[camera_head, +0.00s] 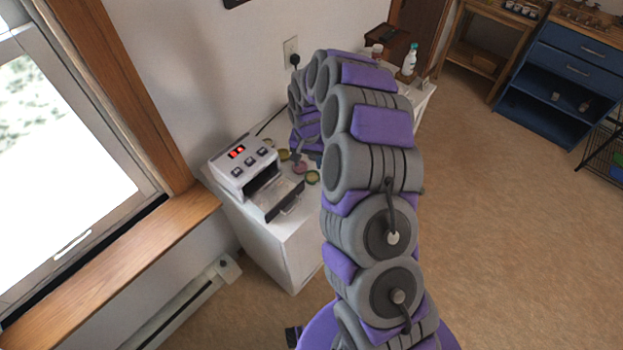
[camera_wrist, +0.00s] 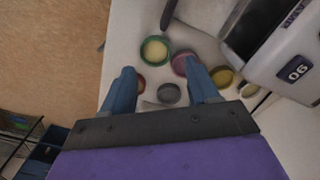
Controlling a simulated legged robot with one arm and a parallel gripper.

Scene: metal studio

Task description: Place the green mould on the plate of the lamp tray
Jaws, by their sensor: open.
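The green mould (camera_head: 313,177) is a small round cup with a pale inside, on the white cabinet beside the lamp's tray. It also shows in the wrist view (camera_wrist: 143,57), just beyond my fingertips. The lamp (camera_head: 236,172) is a white box with red digits and buttons. Its tray (camera_head: 283,201) is pulled out in front, with a dark front edge; no mould shows on its plate. My gripper (camera_wrist: 164,75) is open and empty, pointing down over the moulds. In the head view, my arm partly hides it.
A pink mould (camera_wrist: 183,64) lies close to the right finger. Yellow moulds (camera_wrist: 222,77), a grey one (camera_wrist: 169,94) and a reddish one lie near. The lamp body (camera_wrist: 283,62) stands close on the right. A bottle (camera_head: 409,60) stands at the cabinet's far end.

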